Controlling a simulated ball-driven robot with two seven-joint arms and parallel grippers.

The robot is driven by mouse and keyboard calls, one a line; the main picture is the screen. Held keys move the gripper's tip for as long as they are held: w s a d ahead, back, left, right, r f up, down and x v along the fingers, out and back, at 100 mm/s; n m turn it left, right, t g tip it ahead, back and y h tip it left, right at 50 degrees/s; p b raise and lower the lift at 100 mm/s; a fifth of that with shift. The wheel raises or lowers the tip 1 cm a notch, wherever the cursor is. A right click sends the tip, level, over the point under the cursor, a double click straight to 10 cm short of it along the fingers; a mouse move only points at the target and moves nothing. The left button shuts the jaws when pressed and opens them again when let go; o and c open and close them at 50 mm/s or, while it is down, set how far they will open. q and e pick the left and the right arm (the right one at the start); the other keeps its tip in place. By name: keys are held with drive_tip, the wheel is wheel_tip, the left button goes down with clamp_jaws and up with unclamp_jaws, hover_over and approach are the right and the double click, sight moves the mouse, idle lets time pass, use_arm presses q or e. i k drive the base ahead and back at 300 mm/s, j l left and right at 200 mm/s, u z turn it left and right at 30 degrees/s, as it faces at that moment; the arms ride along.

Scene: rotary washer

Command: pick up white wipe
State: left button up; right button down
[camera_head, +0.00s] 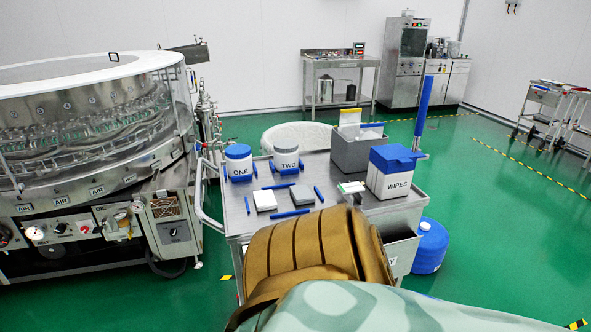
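A small white square pad (265,200), which looks like the white wipe, lies flat on the left part of the metal cart top (231,215). A grey pad (291,194) lies just right of it. Several short blue sticks (290,214) lie around the two pads. A white box with a blue lid, marked WIPES (394,185), stands at the cart's right side. Neither of my grippers can be made out. A brown ribbed form and a pale green patterned form fill the bottom foreground and hide the cart's near part.
A grey bin (354,156) stands behind the WIPES box. A small white-and-green item (352,187) lies beside that box. A large round washer (90,125) fills the left.

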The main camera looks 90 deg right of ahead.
sight(265, 201)
drive_tip(key=z, duration=2.5)
